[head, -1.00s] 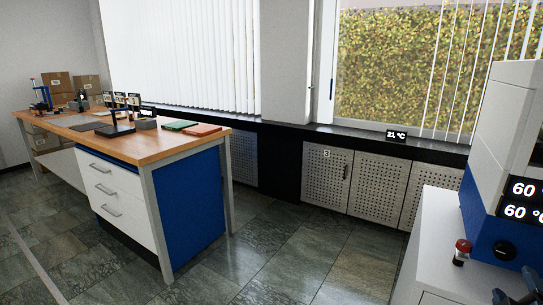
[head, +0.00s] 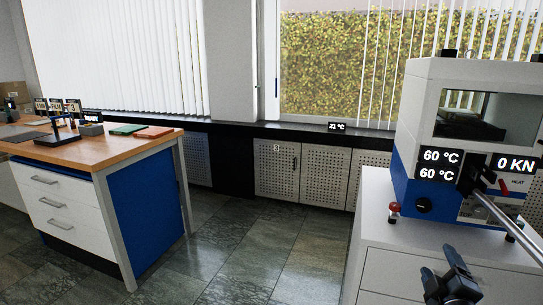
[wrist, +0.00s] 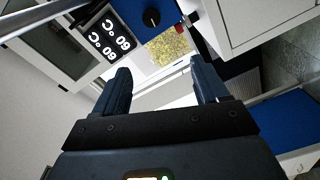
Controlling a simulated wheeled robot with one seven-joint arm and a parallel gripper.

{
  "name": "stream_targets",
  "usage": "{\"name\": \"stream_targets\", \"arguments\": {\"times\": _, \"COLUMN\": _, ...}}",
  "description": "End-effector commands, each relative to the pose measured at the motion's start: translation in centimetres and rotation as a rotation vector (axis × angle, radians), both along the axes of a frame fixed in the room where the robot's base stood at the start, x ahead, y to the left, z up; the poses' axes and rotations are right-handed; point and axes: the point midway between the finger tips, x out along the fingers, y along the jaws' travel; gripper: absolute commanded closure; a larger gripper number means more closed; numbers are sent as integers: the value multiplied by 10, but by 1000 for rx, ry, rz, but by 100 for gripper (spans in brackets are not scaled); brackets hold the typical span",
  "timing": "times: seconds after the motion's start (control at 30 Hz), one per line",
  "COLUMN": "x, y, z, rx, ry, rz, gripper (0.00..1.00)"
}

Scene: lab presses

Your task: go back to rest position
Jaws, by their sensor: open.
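My gripper (head: 455,285) shows at the lower right of the head view, in front of the white cabinet. In the wrist view my gripper (wrist: 160,88) has its two dark fingers spread apart with nothing between them. A white and blue press (head: 415,130) stands on the white cabinet (head: 385,225) at the right. Its displays read 60 °C twice and 0 KN. In the wrist view the press (wrist: 60,50) is tilted and lies beyond the fingers. A grey bar (head: 505,222) sticks out from the press front.
A wooden-topped workbench (head: 150,145) with a blue side and white drawers stands at the left, holding a green and a red flat piece and small stands. A red button (head: 394,209) sits by the press. Open tiled floor (head: 240,255) lies between bench and cabinet.

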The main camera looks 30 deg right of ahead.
Motion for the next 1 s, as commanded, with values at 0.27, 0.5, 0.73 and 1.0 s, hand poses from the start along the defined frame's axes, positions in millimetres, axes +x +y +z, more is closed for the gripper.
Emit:
{"name": "stream_targets", "arguments": {"times": 0.27, "x": -8, "y": 42, "z": -15, "rx": 66, "ry": -25, "rz": 87, "gripper": 27}}
{"name": "stream_targets", "arguments": {"times": 0.5, "x": -26, "y": 99, "z": -31, "rx": 176, "ry": -62, "rz": 203, "gripper": 27}}
{"name": "stream_targets", "arguments": {"times": 0.73, "x": -69, "y": 188, "z": -43, "rx": 389, "ry": -117, "rz": 369, "gripper": 27}}
{"name": "stream_targets", "arguments": {"times": 1.0, "x": -141, "y": 282, "z": -30, "rx": 719, "ry": -183, "rz": 518, "gripper": 27}}
